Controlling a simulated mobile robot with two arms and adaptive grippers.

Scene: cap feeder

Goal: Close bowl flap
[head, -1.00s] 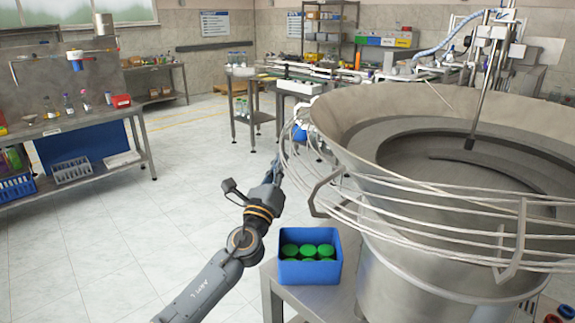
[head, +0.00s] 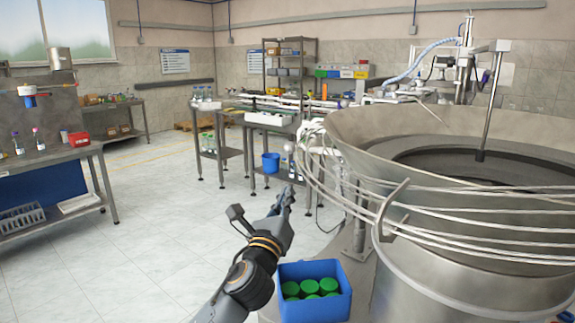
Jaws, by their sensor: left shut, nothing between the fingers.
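The large steel feeder bowl (head: 352,128) fills the right side of the head view, with a grey inner track (head: 480,150). Curved metal rails (head: 350,205) run around its outer side, and a bent handle-like bracket (head: 392,205) stands on them. I cannot make out which part is the flap or whether it is open. My left gripper (head: 286,198) is shut and empty. It points away from me, left of the bowl and its rails, apart from them. My right gripper is not in view.
A side bench (head: 75,158) stands at left. The tiled floor (head: 150,240) between is clear.

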